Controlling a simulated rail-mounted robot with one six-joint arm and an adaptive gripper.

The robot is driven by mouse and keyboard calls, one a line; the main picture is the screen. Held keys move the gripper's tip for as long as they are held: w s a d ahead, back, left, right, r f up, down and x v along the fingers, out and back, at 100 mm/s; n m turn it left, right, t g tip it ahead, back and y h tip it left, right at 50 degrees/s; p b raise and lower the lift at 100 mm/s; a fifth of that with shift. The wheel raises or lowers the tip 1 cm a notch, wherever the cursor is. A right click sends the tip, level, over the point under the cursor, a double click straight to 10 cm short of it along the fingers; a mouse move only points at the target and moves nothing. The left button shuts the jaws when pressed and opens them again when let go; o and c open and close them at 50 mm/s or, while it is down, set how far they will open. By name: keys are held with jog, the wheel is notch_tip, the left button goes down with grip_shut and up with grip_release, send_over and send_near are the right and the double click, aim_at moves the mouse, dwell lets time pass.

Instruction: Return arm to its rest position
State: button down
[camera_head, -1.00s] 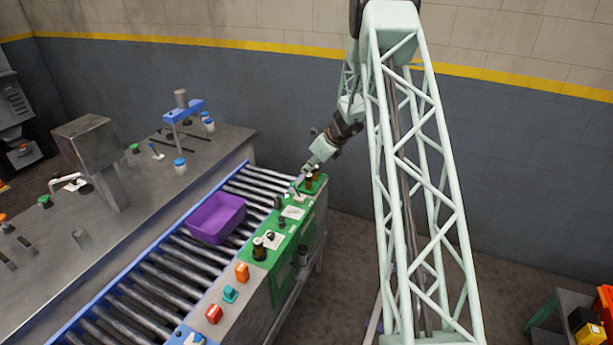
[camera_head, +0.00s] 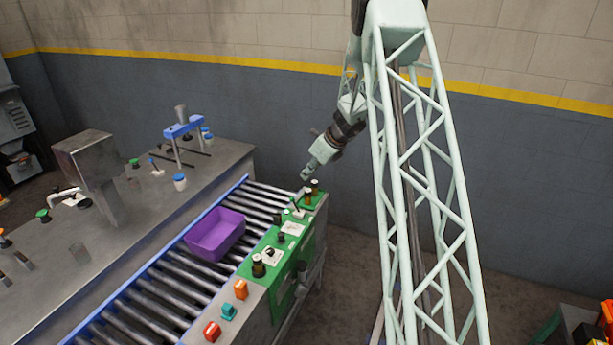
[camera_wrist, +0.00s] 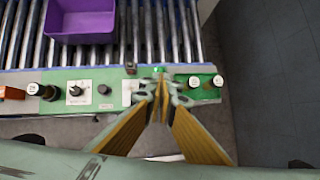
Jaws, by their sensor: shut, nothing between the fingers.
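My gripper (camera_head: 306,176) hangs from my lattice arm, just above the far end of the green panel (camera_head: 290,237) beside the roller conveyor. In the wrist view my gripper (camera_wrist: 161,76) has its fingertips together with nothing between them. Whether the fingertips touch the panel I cannot tell. The same bottles (camera_head: 311,187) stand close by the fingertips in the head view.
A purple bin (camera_head: 216,234) sits on the roller conveyor (camera_head: 163,290). Orange, teal and red blocks (camera_head: 228,311) line the panel's near end. A metal bench (camera_head: 120,220) with fixtures and jars is at left. Open floor lies right of the panel.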

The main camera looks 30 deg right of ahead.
dwell(0.4)
jog(key=s+a+r+n+b, duration=0.2)
jog(key=s+a+r+n, duration=0.15)
jog(key=a+r, duration=0.5)
jog(key=s+a+r+n+b, duration=0.25)
jog(key=a+r+n, duration=0.25)
jog(key=a+r, duration=0.4)
jog(key=s+a+r+n+g+b, duration=0.1)
jog(key=s+a+r+n, duration=0.3)
jog(key=s+a, duration=0.35)
jog(key=s+a+r+n+g+b, duration=0.1)
jog(key=s+a+r+n, duration=0.3)
jog(key=s+a, duration=0.35)
jog(key=s+a+r+n+b, duration=0.15)
jog(key=s+a+n, duration=0.25)
jog(key=s, duration=0.5)
jog(key=s+a+r+n+b, duration=0.1)
jog(key=s+a+n+b, duration=0.15)
jog(key=s, duration=0.75)
jog(key=s+f+n+h+b, duration=0.1)
jog(key=s+n, duration=0.3)
jog(key=s, duration=0.6)
jog(key=s+a+f+n+h+b, duration=0.1)
jog(key=s+f+n, duration=0.3)
jog(key=s, duration=0.7)
jog(key=shift+f+n+b, duration=0.15)
jog(key=shift+n+b, duration=0.25)
jog(key=shift+b, duration=0.4)
